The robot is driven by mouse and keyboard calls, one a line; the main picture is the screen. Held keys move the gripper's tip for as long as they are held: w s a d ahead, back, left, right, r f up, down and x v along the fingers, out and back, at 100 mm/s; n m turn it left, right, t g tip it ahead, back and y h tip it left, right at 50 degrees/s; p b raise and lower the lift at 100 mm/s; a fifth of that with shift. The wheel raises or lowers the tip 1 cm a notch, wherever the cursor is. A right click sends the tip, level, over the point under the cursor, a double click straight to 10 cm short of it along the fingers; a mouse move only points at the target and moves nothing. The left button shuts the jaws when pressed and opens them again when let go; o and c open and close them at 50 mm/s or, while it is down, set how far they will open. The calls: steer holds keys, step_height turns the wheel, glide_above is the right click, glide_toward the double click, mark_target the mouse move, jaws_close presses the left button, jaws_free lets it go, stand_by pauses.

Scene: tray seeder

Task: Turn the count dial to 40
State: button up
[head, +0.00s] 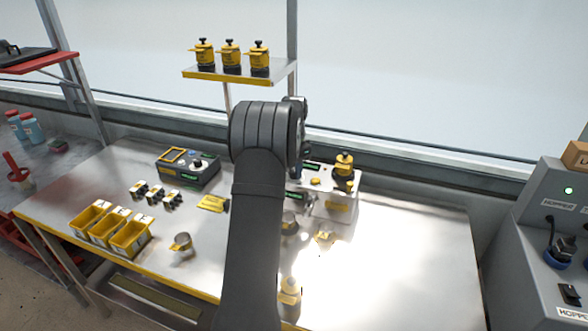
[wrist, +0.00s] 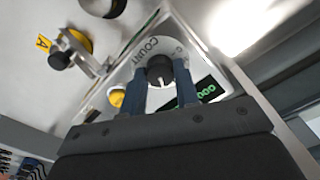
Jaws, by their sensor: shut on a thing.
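The count dial (wrist: 160,67) is a dark round knob with a white pointer line, set on a pale panel lettered COUNT in the wrist view. The pointer line faces toward my gripper's palm. My gripper (wrist: 157,90) is shut on the dial, with one blue-grey finger on each side. A green digital display (wrist: 207,90) lies just right of the dial; zeros show, but I cannot read it fully. In the head view the seeder (head: 338,207) stands behind my arm, which hides the dial and my gripper.
A yellow button (wrist: 116,97) sits left of the fingers in the wrist view. A yellow-and-black canister (head: 344,167) stands on the seeder. Yellow bins (head: 130,238) and a grey control box (head: 205,178) are on the bench's left. The bench's right side (head: 420,260) is clear.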

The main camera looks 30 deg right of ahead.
steer(key=o, duration=1)
steer(key=shift+c, duration=0.2)
step_height(320, 180, up, 12)
step_height(320, 180, down, 12)
stand_by(0.7)
steer(key=shift+r, duration=0.1)
